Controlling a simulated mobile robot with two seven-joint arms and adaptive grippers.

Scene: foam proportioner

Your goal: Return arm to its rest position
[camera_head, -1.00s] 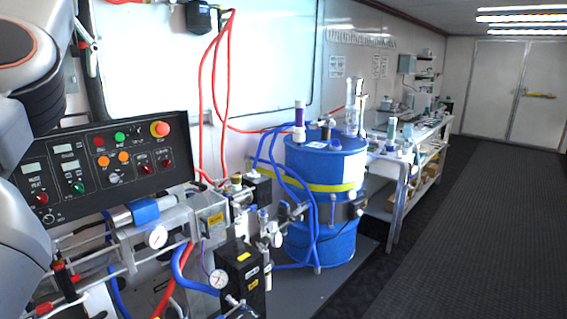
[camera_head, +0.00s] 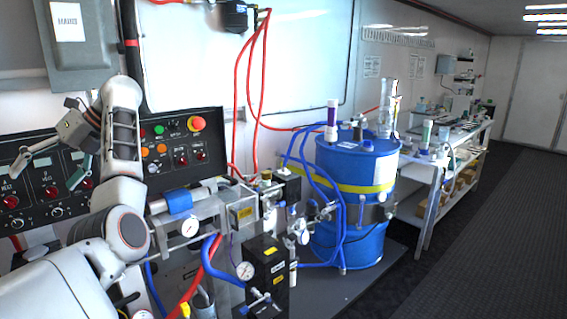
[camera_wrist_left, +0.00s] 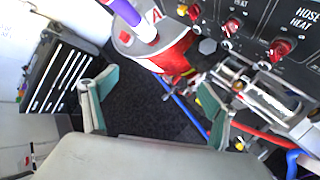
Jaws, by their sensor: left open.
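My left arm (camera_head: 120,205) rises from the lower left in the head view, in front of the control panel. Its gripper (camera_head: 46,175) is at the far left, with two fingers spread apart in front of the panel's knobs. In the left wrist view the gripper (camera_wrist_left: 157,84) is open, with grey-green fingers and nothing between them. My right gripper is in neither view.
The black control panel (camera_head: 172,148) is close behind my left arm. The proportioner's metal pump block (camera_head: 240,213) is right of it, then a blue drum (camera_head: 350,232) and a workbench (camera_head: 436,190). The wrist view shows a red drum (camera_wrist_left: 168,55) and black drawers (camera_wrist_left: 62,75). Floor at right is clear.

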